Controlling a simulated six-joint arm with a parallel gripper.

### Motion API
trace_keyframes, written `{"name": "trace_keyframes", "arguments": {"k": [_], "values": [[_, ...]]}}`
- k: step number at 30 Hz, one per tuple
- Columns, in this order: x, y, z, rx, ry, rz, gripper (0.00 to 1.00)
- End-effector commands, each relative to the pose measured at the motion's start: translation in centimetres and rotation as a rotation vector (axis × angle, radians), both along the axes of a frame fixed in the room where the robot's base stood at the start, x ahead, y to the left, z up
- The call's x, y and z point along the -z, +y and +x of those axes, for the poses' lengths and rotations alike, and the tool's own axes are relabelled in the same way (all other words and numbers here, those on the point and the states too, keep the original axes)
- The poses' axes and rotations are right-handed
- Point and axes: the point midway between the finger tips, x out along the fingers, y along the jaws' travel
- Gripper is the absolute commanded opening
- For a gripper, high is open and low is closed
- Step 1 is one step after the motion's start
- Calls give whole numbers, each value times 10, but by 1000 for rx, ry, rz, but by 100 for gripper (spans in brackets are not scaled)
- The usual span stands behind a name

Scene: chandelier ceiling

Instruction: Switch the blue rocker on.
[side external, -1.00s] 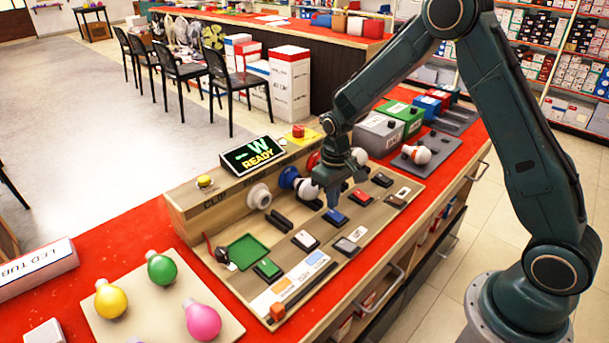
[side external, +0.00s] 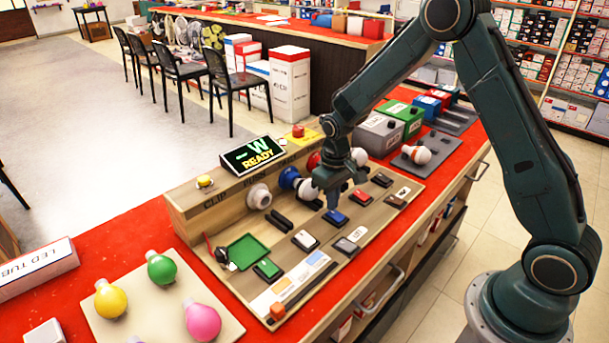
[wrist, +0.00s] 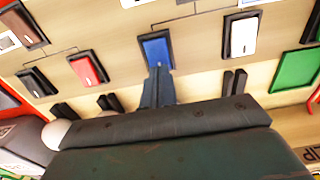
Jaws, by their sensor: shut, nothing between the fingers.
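The blue rocker (side external: 335,217) sits in a black frame on the wooden test board (side external: 373,222), in the row of coloured rockers. In the wrist view the blue rocker (wrist: 156,51) is at the top centre. My gripper (side external: 333,203) is shut and empty, pointing down at the blue rocker. In the wrist view its closed fingertips (wrist: 158,74) overlap the rocker's near end. I cannot tell whether they touch it. The fingers hide that end of the rocker, and its tilt is unclear.
A white rocker (wrist: 243,35) and a red rocker (wrist: 88,69) flank the blue one. A green rocker (side external: 267,268) is farther left. A display (side external: 253,155) reading "W READY" stands behind the board. Bulbs (side external: 306,189) sit along the board's back wall, close to my gripper.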

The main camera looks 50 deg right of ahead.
Motion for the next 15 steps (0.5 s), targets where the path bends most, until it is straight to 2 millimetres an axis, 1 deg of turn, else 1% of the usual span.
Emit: {"name": "trace_keyframes", "arguments": {"k": [15], "values": [[6, 0, 0, 0, 1, 0, 0]]}}
